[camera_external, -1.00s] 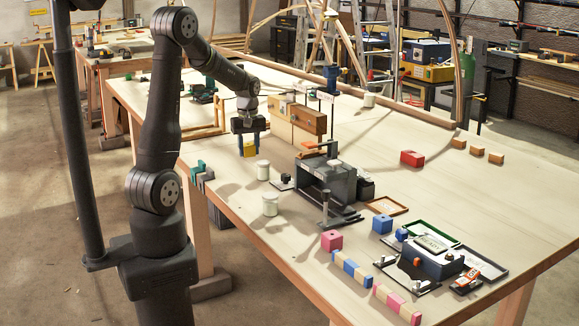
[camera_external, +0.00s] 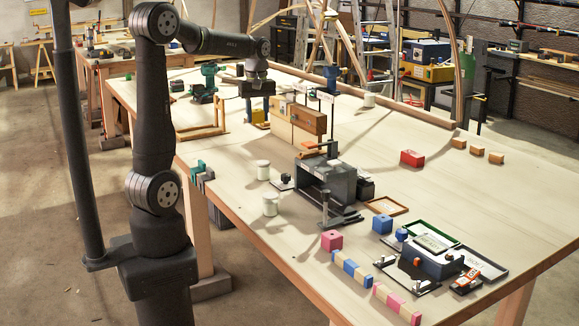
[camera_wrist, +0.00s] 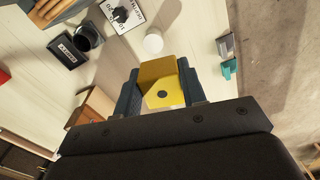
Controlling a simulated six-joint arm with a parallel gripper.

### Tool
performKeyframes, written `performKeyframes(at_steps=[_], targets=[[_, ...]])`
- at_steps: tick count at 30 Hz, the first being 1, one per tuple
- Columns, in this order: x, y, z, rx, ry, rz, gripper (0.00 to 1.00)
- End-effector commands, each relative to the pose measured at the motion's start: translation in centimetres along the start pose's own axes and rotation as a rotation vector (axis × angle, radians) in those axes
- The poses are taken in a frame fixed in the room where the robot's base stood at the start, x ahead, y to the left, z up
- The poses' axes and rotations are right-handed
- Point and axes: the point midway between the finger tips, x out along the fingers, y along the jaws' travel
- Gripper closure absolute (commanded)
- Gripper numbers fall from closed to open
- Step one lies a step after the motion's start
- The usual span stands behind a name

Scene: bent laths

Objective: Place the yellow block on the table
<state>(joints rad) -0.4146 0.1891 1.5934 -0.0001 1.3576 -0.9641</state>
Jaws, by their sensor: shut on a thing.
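The yellow block (camera_external: 259,117) is between the fingers of my gripper (camera_external: 257,109), near the far left part of the table (camera_external: 370,150). In the wrist view, the yellow block (camera_wrist: 165,93) sits between the two dark blue fingers of my gripper (camera_wrist: 160,92), which are shut on it.
A wooden block structure (camera_external: 303,120) stands just right of my gripper. A red block (camera_external: 412,158) lies to the right. The table's middle right is mostly clear.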

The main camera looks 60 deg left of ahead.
Motion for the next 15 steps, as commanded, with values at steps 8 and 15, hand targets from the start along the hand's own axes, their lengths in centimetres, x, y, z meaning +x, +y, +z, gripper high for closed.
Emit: performKeyframes(at_steps=[8, 15], targets=[[-1.7, 2.2, 3.0, 0.098, -0.001, -0.002, 0.85], [-1.8, 5.5, 8.5, 0.266, -0.001, -0.001, 0.85]])
